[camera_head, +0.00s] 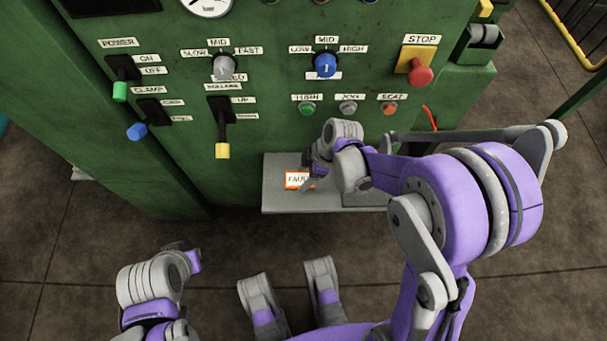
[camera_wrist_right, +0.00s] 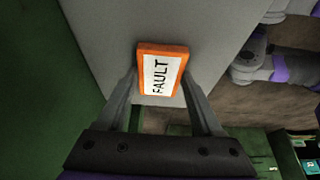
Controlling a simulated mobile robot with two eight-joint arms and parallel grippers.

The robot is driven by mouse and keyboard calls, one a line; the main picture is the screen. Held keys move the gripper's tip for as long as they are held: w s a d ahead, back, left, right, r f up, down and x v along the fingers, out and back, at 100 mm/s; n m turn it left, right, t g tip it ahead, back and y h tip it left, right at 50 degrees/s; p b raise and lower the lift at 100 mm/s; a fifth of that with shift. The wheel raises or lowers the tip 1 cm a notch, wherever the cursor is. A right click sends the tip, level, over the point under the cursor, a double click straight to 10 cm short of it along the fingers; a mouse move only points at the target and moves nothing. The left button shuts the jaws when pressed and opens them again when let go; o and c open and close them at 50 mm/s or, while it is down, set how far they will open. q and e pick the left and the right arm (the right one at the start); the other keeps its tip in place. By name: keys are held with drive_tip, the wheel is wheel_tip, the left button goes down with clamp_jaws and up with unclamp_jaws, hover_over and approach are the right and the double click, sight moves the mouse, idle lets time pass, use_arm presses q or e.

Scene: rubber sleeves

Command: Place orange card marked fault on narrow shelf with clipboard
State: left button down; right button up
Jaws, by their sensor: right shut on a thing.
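The orange-edged card with a white face reading FAULT (camera_head: 297,180) shows over the narrow grey shelf (camera_head: 284,202) on the front of the green machine. My right gripper (camera_head: 312,184) is shut on it. In the right wrist view the fault card (camera_wrist_right: 162,72) sits between the two fingers, with the grey shelf surface (camera_wrist_right: 205,30) behind it. I cannot tell whether the card touches the shelf. My right arm hides part of the shelf. A darker grey flat patch shows beside my wrist, but I cannot tell whether it is the clipboard. My left gripper cannot be made out.
The machine panel (camera_head: 277,130) above the shelf carries levers, knobs and buttons. A yellow-tipped lever (camera_head: 222,150) hangs down to the left, above shelf height. A red stop button (camera_head: 419,74) is at upper right. The shelf's left part is bare.

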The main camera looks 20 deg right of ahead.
drive_tip(key=o, duration=1.4)
drive_tip(key=shift+f, duration=0.1)
drive_tip(key=shift+c, duration=0.2)
drive_tip(key=shift+r, duration=0.35)
drive_tip(key=p+v, duration=0.4)
drive_tip(key=v, duration=0.7)
drive_tip(key=s+d+r+m+t+h, duration=0.1)
drive_tip(key=s+r+m+t+h, duration=0.2)
drive_tip(key=s+m, duration=1.1)
drive_tip(key=shift+s+d+r+m+h, duration=0.25)
drive_tip(key=shift+s+r+m+h, duration=0.15)
drive_tip(key=shift+s+r+h, duration=0.35)
drive_tip(key=shift+w+r, duration=0.15)
